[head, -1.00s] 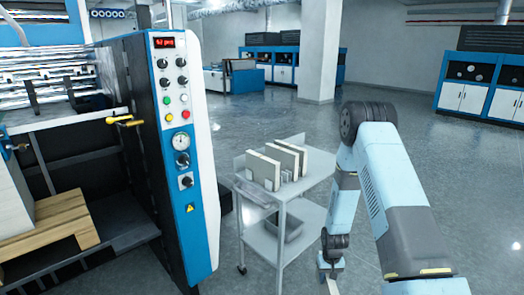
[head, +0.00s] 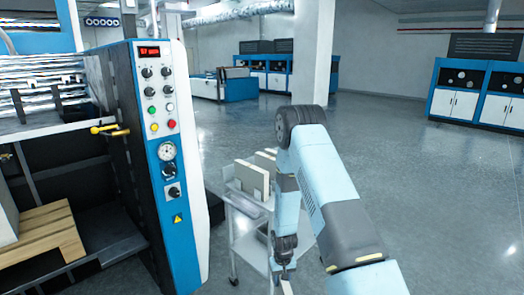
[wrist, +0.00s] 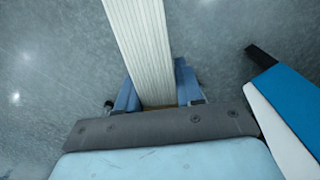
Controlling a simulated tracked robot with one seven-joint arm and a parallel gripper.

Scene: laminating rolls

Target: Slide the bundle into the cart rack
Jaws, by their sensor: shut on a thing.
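My gripper (wrist: 158,90) is shut on a bundle (wrist: 143,40), a pale, finely striped stack between the blue fingers in the wrist view. The bundle's far end runs out of the top of that view. In the head view my gripper (head: 283,272) points down at the bottom, in front and to the right of the cart, and only a small pale piece of the bundle shows below it. The grey cart (head: 244,208) has a rack on its top with upright pale bundles (head: 252,179). My arm hides the cart's right part and some of the rack.
A tall machine with a blue and white control panel (head: 168,150) stands close on the cart's left. A wooden pallet (head: 45,240) lies at the far left. A white pillar (head: 311,52) and blue cabinets (head: 490,90) stand behind. The floor on the right is clear.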

